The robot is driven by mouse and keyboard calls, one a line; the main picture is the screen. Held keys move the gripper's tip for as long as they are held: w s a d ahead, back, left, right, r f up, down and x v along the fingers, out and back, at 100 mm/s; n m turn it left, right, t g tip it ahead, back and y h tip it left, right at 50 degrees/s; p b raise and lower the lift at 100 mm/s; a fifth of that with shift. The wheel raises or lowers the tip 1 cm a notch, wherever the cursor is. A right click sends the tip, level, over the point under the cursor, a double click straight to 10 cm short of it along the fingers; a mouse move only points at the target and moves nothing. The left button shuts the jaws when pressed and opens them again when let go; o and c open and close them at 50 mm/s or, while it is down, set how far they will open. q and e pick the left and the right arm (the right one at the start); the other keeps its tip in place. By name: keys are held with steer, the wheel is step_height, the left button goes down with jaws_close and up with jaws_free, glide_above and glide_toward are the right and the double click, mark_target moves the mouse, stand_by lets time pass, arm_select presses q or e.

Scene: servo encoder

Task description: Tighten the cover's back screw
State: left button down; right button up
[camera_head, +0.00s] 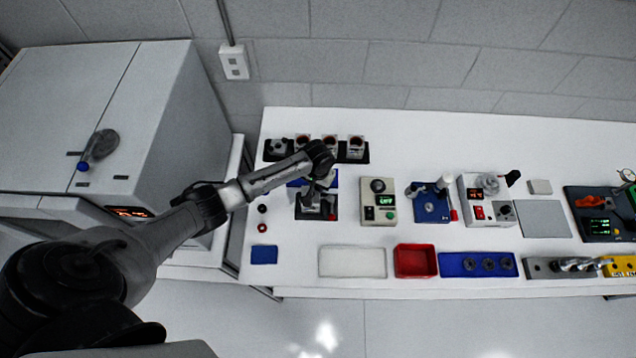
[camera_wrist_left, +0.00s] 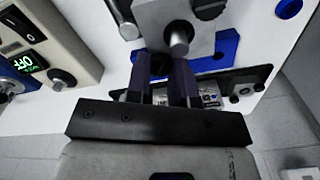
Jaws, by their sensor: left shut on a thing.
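The servo encoder unit (camera_head: 311,203) sits on a dark plate on the table, partly hidden under my left arm. In the left wrist view its grey body (camera_wrist_left: 150,18) shows up close, with a metal cylinder (camera_wrist_left: 180,40) standing out of it. My left gripper (camera_head: 324,178) comes down over the back of the unit. In the left wrist view its two dark fingers (camera_wrist_left: 172,68) are close together at the back edge of the grey body. They are shut on a small part there, which seems to be the back screw; the fingers mostly hide it. My right gripper is not in view.
A meter box (camera_head: 379,202) stands right of the unit. A dark rack (camera_head: 355,151) with several cups is behind it. A white tray (camera_head: 352,262), red bin (camera_head: 415,261) and blue tray (camera_head: 477,265) line the front. A large grey cabinet (camera_head: 150,120) stands left.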

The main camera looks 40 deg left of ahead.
arm_select(q)
steer(key=m+p, duration=0.1)
steer(key=m, duration=0.2)
steer(key=shift+r+p, duration=0.1)
steer(key=shift+p, duration=0.25)
steer(key=shift+m+p, duration=0.45)
steer(key=shift+m, duration=1.55)
steer(key=c, duration=1)
jaws_free()
steer(key=shift+o, duration=0.2)
step_height(320, 180, up, 14)
steer(key=shift+f+b, duration=0.2)
steer(key=shift+b, duration=0.25)
